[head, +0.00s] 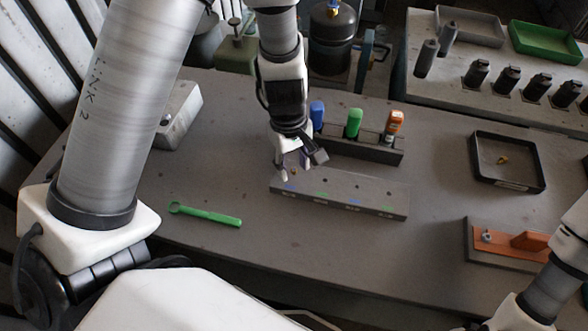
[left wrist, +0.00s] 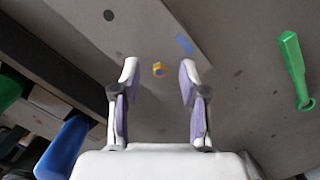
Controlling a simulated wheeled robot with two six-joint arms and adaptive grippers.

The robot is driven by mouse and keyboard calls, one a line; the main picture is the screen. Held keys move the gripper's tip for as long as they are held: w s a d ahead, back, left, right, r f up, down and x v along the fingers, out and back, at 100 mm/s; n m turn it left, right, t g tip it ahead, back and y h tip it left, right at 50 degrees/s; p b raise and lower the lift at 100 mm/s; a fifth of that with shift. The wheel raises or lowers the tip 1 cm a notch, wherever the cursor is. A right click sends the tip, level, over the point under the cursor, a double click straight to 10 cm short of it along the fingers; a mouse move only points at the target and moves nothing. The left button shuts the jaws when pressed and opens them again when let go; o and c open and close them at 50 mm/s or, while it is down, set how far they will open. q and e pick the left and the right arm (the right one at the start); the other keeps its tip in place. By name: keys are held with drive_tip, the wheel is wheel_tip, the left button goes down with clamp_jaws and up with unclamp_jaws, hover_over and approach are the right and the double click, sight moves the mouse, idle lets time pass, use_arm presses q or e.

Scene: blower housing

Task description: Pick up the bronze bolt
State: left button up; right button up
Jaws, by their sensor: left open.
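A small gold-coloured bolt (left wrist: 158,69) shows in the left wrist view between the two fingertips, on the grey block (left wrist: 120,40). It looks bronze or brass. In the head view the block (head: 350,194) is a long grey bar with dark holes and coloured marks, and my left gripper (head: 292,172) is over its left end. My left gripper (left wrist: 158,82) is open, with its fingers on either side of the bolt and apart from it. The gap in height is hard to tell. Another small gold-brown piece (head: 503,159) lies in the black tray (head: 480,172). My right gripper is outside the views.
A green wrench-like tool (head: 205,214) lies at the left front. The tabletop in front of the block is clear.

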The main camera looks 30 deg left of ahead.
use_arm(q)
clamp_jaws()
